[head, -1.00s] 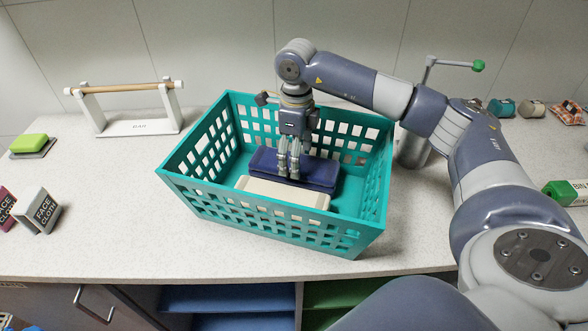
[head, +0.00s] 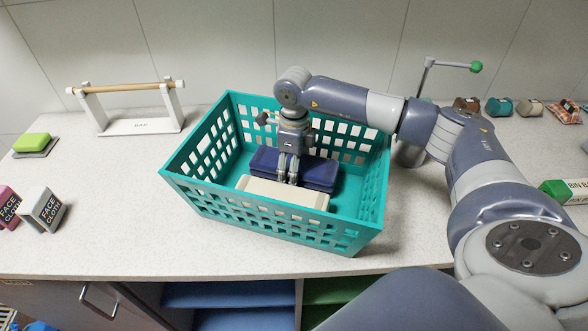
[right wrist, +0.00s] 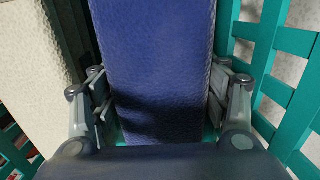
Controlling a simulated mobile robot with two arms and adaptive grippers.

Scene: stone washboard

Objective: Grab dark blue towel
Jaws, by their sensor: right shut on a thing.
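The dark blue towel (head: 318,172) lies folded inside the teal basket (head: 205,190), along its back side. A cream folded towel (head: 275,194) lies in front of it. My right gripper (head: 288,178) reaches down into the basket over the middle of the blue towel. In the right wrist view, the blue towel (right wrist: 155,70) runs between the two fingers of the gripper (right wrist: 160,110), which are shut on it from both sides. The cream towel (right wrist: 35,75) shows at the left there. My left gripper is not in view.
The basket's lattice walls (right wrist: 275,80) stand close around the gripper. A white rail stand (head: 130,126) and a green block (head: 32,142) stand at the left, with face cloth boxes (head: 42,210) in front. Small rolled items (head: 500,107) sit at the back right.

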